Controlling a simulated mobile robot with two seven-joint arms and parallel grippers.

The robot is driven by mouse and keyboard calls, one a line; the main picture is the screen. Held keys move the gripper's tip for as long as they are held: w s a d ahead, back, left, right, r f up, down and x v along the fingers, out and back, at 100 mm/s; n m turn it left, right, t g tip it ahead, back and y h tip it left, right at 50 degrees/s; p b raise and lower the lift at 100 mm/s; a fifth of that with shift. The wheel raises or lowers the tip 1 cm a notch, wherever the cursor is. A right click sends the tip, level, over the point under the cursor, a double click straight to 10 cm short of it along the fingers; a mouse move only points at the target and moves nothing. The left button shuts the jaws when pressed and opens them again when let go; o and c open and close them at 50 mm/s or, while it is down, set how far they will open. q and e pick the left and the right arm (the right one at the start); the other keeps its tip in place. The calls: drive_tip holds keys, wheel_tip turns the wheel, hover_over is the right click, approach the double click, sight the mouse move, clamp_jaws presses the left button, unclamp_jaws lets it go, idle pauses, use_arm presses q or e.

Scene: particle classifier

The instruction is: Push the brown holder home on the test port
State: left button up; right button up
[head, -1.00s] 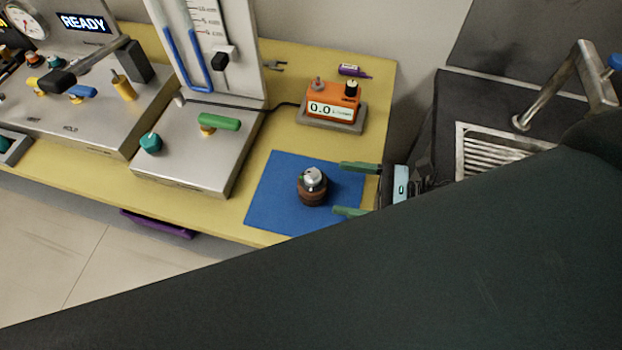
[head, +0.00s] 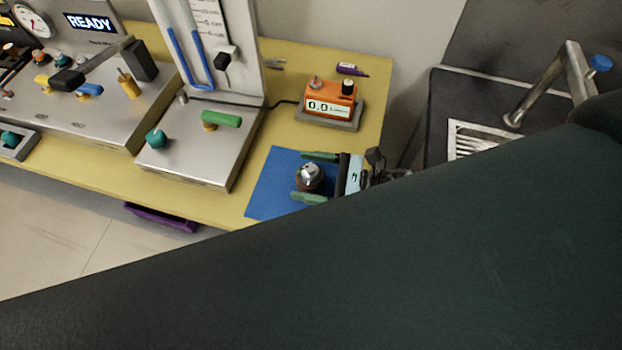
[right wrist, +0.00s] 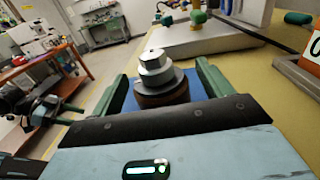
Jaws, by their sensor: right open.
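The brown holder (head: 310,187) stands upright on the blue mat (head: 265,195), with a silver metal piece on top. In the right wrist view the holder (right wrist: 165,98) shows a dark rim under a hex-shaped silver top. My right gripper (head: 300,177) is open, with one green finger on each side of the holder; in the right wrist view the fingers (right wrist: 163,77) also flank it. I cannot tell which fitting is the test port.
An orange meter (head: 328,100) reading 0.0 stands behind the mat. Left of the mat is a metal base (head: 190,155) with a green handle and a tube gauge. A console (head: 75,115) showing READY stands farther left. A sink (head: 475,140) lies right. My dark arm covers the foreground.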

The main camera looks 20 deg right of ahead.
sight(310, 167)
drive_tip(key=shift+c, duration=1.1)
drive_tip(key=c, duration=1.2)
drive_tip(key=shift+c, duration=0.6)
drive_tip(key=shift+r, duration=0.3)
wheel_tip(310, 167, up, 3)
drive_tip(key=shift+r, duration=0.1)
drive_tip(key=s+a+r+b, duration=0.1)
drive_tip(key=s+a, duration=0.4)
drive_tip(key=s, duration=0.9)
use_arm(q)
drive_tip(key=w+r+p, duration=0.1)
drive_tip(key=r+p, duration=0.1)
drive_tip(key=p, duration=0.1)
drive_tip(key=shift+w+a+r+t, duration=0.2)
drive_tip(key=shift+w+t, duration=0.1)
drive_tip(key=shift+w, duration=0.1)
drive_tip(key=shift+c, duration=1.3)
drive_tip(key=shift+s+a, duration=0.1)
drive_tip(key=shift+c, duration=0.5)
use_arm(e)
drive_tip(key=w+d+r+m+t+h, duration=0.4)
drive_tip(key=w+d+m+h, duration=0.1)
drive_tip(key=d+m+h, duration=0.1)
drive_tip(key=w+d+r+m+t+h, duration=0.4)
drive_tip(key=w+d+m+t+h, duration=0.1)
drive_tip(key=d+h, duration=0.3)
drive_tip(key=shift+w+d+r+m+h, duration=0.4)
drive_tip(key=shift+w+m+h, duration=0.1)
drive_tip(key=shift+w+h, duration=0.25)
